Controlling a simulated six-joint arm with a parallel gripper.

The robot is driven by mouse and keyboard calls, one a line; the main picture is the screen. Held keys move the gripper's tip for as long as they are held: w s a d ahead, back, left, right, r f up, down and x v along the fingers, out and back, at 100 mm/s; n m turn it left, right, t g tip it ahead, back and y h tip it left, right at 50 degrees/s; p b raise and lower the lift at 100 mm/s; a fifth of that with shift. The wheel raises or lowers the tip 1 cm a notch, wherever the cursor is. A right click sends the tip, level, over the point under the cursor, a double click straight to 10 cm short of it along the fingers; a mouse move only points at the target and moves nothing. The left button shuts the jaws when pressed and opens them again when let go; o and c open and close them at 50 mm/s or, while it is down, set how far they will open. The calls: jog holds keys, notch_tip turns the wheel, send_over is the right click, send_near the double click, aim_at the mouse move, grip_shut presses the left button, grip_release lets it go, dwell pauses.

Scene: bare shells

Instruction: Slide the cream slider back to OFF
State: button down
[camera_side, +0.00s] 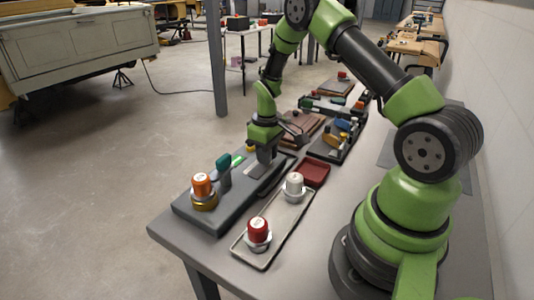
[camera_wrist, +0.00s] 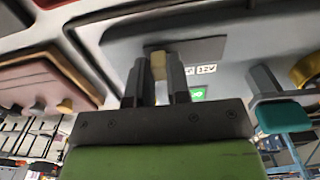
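The cream slider (camera_wrist: 158,66) shows in the wrist view as a small block on a grey panel (camera_wrist: 225,45). My gripper (camera_wrist: 159,70) has one dark finger on each side of it, and the block fills the narrow gap between the fingertips. The gripper looks shut on it. In the side view my gripper (camera_side: 262,158) points down at the dark grey panel (camera_side: 230,205), near its far end. Small labels, one white and one green, show beside the slider in the wrist view; I cannot make out an OFF mark.
An orange knob (camera_side: 202,185) on a gold ring and a teal-topped lever (camera_side: 223,170) stand on the same panel. A tray (camera_side: 266,262) with a red knob (camera_side: 258,230) and a white knob (camera_side: 294,183) lies in front. A dark red dish (camera_side: 313,172) and more panels sit nearby.

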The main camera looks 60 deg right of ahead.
aim_at(262, 169)
jog(key=shift+a, duration=1.3)
jog(key=c, duration=1.1)
grip_release()
jog(key=shift+r, duration=0.1)
notch_tip(262, 169, up, 10)
jog(key=shift+f, duration=0.1)
